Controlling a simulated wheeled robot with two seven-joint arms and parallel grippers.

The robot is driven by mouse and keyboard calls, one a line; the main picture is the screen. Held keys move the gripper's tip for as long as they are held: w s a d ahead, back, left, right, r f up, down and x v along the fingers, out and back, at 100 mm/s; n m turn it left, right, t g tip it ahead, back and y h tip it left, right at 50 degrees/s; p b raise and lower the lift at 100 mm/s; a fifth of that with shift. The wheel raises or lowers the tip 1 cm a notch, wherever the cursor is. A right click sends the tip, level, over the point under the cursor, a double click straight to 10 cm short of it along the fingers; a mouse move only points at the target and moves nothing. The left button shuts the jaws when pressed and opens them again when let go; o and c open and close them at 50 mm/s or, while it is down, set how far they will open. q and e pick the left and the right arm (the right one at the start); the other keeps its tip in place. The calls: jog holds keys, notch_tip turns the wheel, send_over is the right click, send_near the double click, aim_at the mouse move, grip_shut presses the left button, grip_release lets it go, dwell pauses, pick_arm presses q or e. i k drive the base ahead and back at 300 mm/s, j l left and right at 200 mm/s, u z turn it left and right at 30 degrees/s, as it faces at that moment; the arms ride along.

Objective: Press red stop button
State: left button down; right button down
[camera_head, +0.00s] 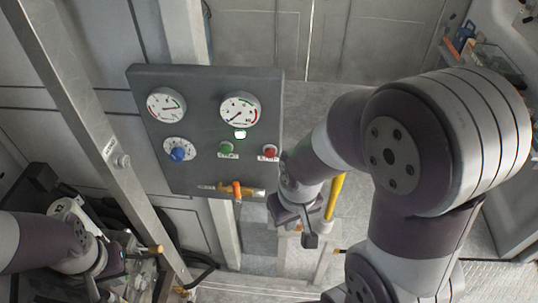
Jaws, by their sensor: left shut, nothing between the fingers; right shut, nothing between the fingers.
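The red stop button (270,151) is at the lower right of the dark grey control panel (200,103), just left of my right wrist. The green button (226,149) is to its left. My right gripper (309,240) is shut and empty. It hangs below and right of the red button, apart from it in the picture; its depth from the panel is hard to judge. My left gripper (112,264) is at the lower left, among machinery, far from the button. It looks shut, but its fingertips are hard to make out.
The panel also carries two round gauges (166,105), a blue knob (178,153), a white lamp (240,134) and an orange-handled valve (237,189). A slanted metal post (95,130) stands left of the panel. A yellow bar (335,196) is behind my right arm.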

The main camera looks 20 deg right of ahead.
aim_at(270, 152)
jog(key=i+j+z, duration=0.1)
jog(key=z, duration=0.8)
